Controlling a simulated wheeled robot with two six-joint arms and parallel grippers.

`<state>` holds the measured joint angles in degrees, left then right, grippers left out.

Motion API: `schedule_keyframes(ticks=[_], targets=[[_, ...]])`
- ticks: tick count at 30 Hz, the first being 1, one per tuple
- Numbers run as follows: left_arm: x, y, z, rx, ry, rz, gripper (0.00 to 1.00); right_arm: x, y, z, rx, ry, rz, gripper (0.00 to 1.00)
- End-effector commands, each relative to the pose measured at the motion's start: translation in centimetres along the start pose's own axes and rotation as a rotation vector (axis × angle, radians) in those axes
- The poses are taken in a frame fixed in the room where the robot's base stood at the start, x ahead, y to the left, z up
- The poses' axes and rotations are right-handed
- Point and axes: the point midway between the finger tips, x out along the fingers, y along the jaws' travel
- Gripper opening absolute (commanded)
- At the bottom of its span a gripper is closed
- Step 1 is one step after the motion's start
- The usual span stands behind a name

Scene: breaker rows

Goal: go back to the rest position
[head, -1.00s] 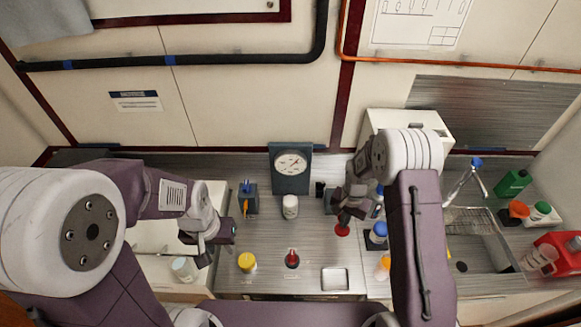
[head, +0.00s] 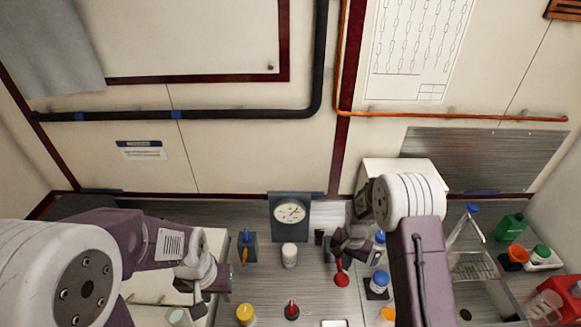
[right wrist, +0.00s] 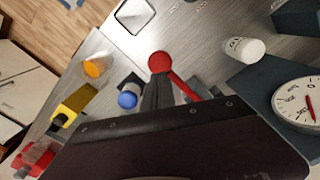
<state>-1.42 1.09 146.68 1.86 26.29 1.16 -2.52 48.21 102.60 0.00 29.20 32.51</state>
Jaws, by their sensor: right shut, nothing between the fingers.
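My right gripper (head: 345,245) hangs over the right middle of the steel bench. Its dark fingers (right wrist: 165,95) are shut with nothing between them. A red round-ended piece with a red bar (right wrist: 160,62) lies just beyond the fingertips in the right wrist view; in the head view the red piece (head: 341,280) shows just below the gripper. I cannot tell whether they touch. My left gripper (head: 214,283) is at the left of the bench, seen small and from above; its jaw opening is unclear.
A dial gauge (head: 290,212) stands at the back, with a white jar (head: 289,255) before it. A yellow-capped jar (head: 245,314) and a red-topped item (head: 291,310) are in front. Blue-capped bottles (head: 377,282) stand close to my right arm. A green container (head: 511,226) is far right.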

Motion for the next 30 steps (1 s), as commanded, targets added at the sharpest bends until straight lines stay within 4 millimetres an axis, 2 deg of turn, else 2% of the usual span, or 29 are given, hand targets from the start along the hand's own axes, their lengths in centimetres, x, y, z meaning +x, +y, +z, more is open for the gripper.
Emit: schedule_keyframes(ticks=[2,5,7,9,11,13,16,18,22,25,30], targets=[[0.2,0.0,0.0,0.000,0.000,0.000,0.36,0.2,0.0,0.0,0.000,0.000,0.000,0.00],[2.6,-0.1,0.2,0.000,0.000,0.000,0.36,1.6,-0.3,-0.7,0.002,0.022,-0.014,0.00],[5.9,-0.1,0.6,0.000,0.000,0.000,0.36,1.8,-1.0,-1.9,0.004,0.080,-0.051,0.00],[9.8,-0.2,1.0,0.000,0.000,0.000,0.36,2.0,-0.8,-1.7,0.009,0.125,-0.080,0.00],[12.8,-0.2,1.4,0.000,-0.001,0.000,0.36,2.3,0.1,-0.5,-0.001,0.152,-0.097,0.00],[15.9,-0.3,1.7,0.000,-0.001,0.000,0.36,2.9,1.6,1.8,-0.046,0.173,-0.107,0.00],[19.0,-0.4,2.0,0.000,-0.001,0.000,0.36,4.2,4.2,6.0,-0.149,0.183,-0.103,0.00],[19.9,-0.4,2.1,0.000,-0.001,0.000,0.36,5.1,6.1,9.1,-0.241,0.170,-0.089,0.00],[18.7,-0.4,1.9,0.000,0.001,0.000,0.36,5.6,8.6,13.2,-0.391,0.102,-0.052,0.00],[18.6,-0.4,1.9,0.000,0.001,0.000,0.36,5.9,8.8,13.6,-0.479,0.095,-0.045,0.00],[18.6,-0.4,1.9,0.000,0.000,0.000,0.36,5.8,8.7,13.6,-0.503,0.096,-0.045,0.00]])
